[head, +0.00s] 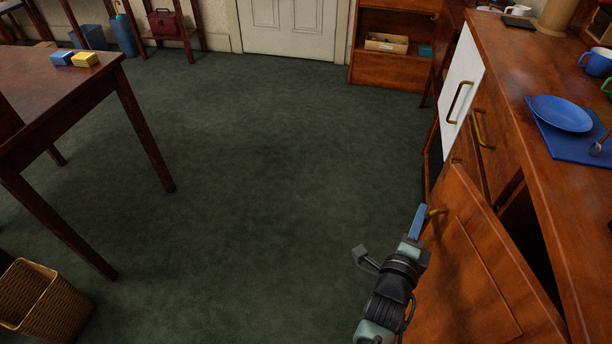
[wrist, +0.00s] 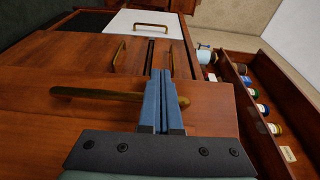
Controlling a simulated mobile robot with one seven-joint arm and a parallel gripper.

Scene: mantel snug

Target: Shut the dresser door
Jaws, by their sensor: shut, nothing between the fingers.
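The dresser door (head: 478,268) is a reddish-brown wooden panel at the lower right of the head view. It stands ajar, swung out from the dresser (head: 560,150), with a dark gap behind it. In the wrist view the door (wrist: 100,120) fills the lower left and carries a brass bar handle (wrist: 85,93). My gripper (head: 419,218) is shut and empty at the door's handle side. In the wrist view its blue fingers (wrist: 162,80) cross in front of the handle; I cannot tell whether they touch it.
A white door panel (head: 461,85) and brass-handled drawers are beyond the open door. A blue plate (head: 561,113) lies on the dresser top. A table (head: 60,95) and wicker basket (head: 42,302) are at left. The green carpet (head: 270,180) between is clear.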

